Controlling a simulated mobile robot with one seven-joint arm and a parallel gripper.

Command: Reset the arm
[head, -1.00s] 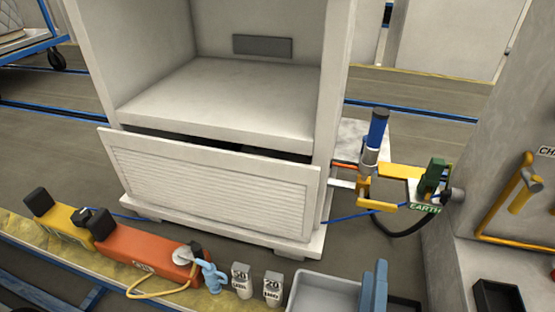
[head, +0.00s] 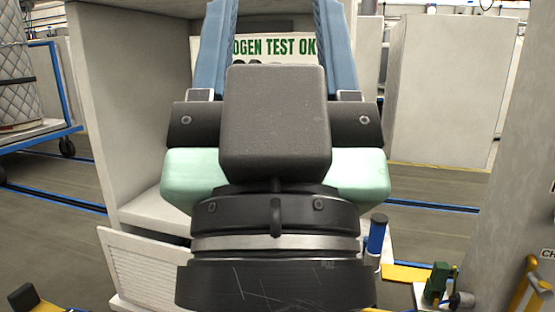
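My gripper (head: 276,15) fills the middle of the head view, raised in front of the cabinet and pointing up and away. Its two blue fingers stand wide apart with nothing seen between them nearby; their tips run past the top edge. A white sign (head: 275,48) with green letters ending "OGEN TEST OK" shows through the gap, farther back inside the cabinet. My gripper's dark body and pale green sides hide much of the cabinet's inside.
The white cabinet (head: 88,100) stands behind my gripper, its slatted front panel (head: 140,268) tilted outward. A blue cart (head: 55,100) is at left.

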